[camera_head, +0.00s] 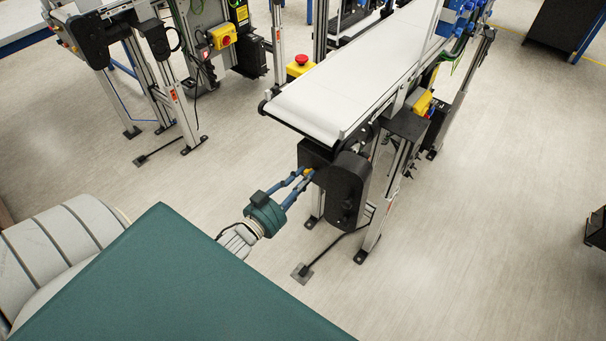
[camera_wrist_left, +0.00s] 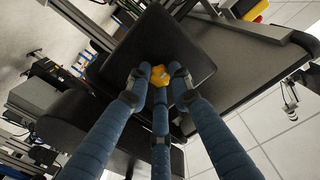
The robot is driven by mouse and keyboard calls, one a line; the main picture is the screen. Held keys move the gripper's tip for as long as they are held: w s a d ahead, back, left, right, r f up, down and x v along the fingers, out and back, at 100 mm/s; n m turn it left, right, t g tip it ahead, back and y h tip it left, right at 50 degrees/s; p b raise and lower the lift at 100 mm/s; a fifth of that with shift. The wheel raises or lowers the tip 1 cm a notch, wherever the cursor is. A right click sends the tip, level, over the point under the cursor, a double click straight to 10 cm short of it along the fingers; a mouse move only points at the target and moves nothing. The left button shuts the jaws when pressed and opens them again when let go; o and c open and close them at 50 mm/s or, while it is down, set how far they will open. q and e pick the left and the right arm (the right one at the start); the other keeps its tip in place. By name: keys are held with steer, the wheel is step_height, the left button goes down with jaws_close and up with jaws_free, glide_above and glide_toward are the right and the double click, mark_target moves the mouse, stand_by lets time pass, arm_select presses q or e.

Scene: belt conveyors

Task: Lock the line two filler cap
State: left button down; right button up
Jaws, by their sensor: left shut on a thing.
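The filler cap (camera_wrist_left: 161,75) is a small yellow knob on the flat face of a black gearbox housing (camera_wrist_left: 185,45) in the left wrist view. My left gripper (camera_wrist_left: 160,80) has its blue fingers closed around the yellow cap, with fingertips at its sides and below it. In the head view the left gripper (camera_head: 308,174) reaches in from the left to the black housing under the near end of the white conveyor, and a bit of the yellow cap (camera_head: 308,171) shows between the fingertips. Whether the cap is locked cannot be seen. My right gripper is not in view.
The white belt conveyor (camera_head: 350,85) stands above and right of the gripper, with a black motor (camera_head: 347,190) beside the housing. A red emergency button on a yellow box (camera_head: 300,63) sits at its left side. A second conveyor frame stands upper left.

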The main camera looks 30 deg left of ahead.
arm_select(q)
steer(key=shift+d+m+b, duration=0.1)
steer(key=shift+m+b, duration=2.3)
steer(key=shift+m, duration=6.5)
steer(key=c, duration=1.5)
jaws_free()
steer(key=shift+c, duration=0.2)
steer(key=s, duration=1.2)
steer(key=shift+a, duration=0.45)
